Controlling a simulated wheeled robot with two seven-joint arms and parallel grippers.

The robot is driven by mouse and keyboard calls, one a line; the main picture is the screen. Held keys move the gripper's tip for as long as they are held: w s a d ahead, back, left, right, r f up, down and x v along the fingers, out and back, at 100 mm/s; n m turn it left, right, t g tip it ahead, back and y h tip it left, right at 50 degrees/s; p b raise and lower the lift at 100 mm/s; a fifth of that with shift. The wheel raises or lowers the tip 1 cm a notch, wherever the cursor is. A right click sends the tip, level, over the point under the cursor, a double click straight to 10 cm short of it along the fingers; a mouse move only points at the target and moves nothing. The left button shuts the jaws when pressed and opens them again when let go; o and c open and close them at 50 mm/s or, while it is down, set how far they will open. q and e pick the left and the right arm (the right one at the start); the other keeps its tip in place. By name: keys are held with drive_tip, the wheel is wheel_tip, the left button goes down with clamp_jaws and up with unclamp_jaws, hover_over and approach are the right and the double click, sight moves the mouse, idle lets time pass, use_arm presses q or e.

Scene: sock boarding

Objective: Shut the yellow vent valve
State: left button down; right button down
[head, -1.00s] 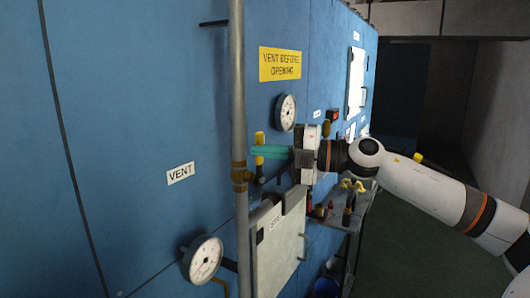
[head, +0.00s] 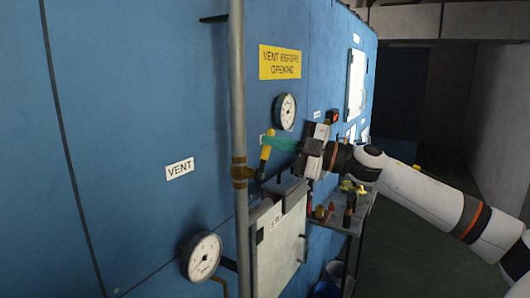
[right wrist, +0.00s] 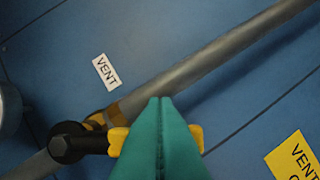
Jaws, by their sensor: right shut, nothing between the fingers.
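The yellow vent valve handle (head: 265,153) sits on a brass fitting (head: 241,172) on the vertical grey pipe. The handle leans, its upper end tilted to the right of upright. My right gripper (head: 268,142), with teal fingers, is shut and empty at the handle's upper part. In the right wrist view the fingers (right wrist: 160,104) cross in front of the yellow handle (right wrist: 118,141) and hide its middle; I cannot tell whether they touch it. The black valve hub (right wrist: 70,143) shows at left. My left gripper is not in view.
The grey pipe (head: 238,80) runs down the blue wall beside the "VENT" label (head: 180,169). Gauges (head: 285,112) (head: 202,257) stick out above and below. A grey metal box (head: 279,245) hangs below the valve. A shelf with small items stands to the right.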

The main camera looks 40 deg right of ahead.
drive_tip(key=w+d+f+m+t+h+b, duration=0.1)
drive_tip(key=d+f+m+t+h+b, duration=0.2)
drive_tip(key=m+b, duration=0.4)
wheel_tip(320, 180, down, 2)
drive_tip(key=d+m+t, duration=0.1)
drive_tip(key=m, duration=0.5)
drive_tip(key=shift+w+d+f+m+h, duration=0.2)
drive_tip(key=shift+w+f+m+h, duration=0.05)
drive_tip(key=shift+w+m+h, duration=0.15)
drive_tip(key=shift+f+b, duration=0.15)
drive_tip(key=shift+b, duration=0.15)
wheel_tip(320, 180, up, 4)
drive_tip(key=r+p, duration=0.1)
drive_tip(key=p, duration=0.5)
drive_tip(key=f+b+v, duration=0.1)
drive_tip(key=b+v, duration=0.9)
drive_tip(key=b, duration=0.5)
drive_tip(key=shift+b, duration=0.3)
